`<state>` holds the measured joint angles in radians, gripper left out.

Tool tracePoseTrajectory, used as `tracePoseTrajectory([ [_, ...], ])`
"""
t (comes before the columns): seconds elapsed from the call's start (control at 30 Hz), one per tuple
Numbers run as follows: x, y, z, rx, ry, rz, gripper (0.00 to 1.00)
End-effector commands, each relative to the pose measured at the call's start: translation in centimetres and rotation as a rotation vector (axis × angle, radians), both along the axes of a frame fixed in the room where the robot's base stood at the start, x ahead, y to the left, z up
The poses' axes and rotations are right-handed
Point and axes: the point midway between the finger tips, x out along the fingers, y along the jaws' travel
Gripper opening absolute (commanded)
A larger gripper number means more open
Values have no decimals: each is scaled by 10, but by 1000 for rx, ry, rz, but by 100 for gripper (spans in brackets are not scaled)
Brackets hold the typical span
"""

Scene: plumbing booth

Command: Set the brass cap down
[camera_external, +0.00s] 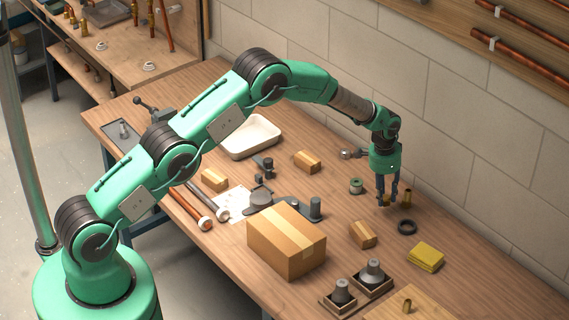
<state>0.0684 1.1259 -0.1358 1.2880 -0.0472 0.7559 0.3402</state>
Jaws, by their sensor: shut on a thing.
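My gripper (387,196) points straight down low over the right part of the wooden workbench (460,292). It is shut on a small brass piece, the brass cap (386,203), of which only a little shows between the dark fingertips. The cap is at or just above the bench top; I cannot tell whether it touches. A short upright brass fitting (407,197) stands close to the right of the fingers.
A black ring (407,227) lies in front of the gripper, and a green-ended spool (356,186) stands to its left. A small carton (363,235), yellow sponges (426,256) and a large cardboard box (286,242) are nearer. A block wall (440,110) rises behind.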

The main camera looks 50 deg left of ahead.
Motion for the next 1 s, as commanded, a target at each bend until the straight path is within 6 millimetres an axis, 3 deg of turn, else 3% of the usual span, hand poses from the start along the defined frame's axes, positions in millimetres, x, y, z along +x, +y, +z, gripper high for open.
tracePoseTrajectory([
  [0.4,0,0,-34,0,0,0,1],
  [0.9,0,0,-41,0,0,0,1],
  [0.93,0,0,-40,0,0,0,34],
  [1.0,0,0,-40,0,0,0,47],
])
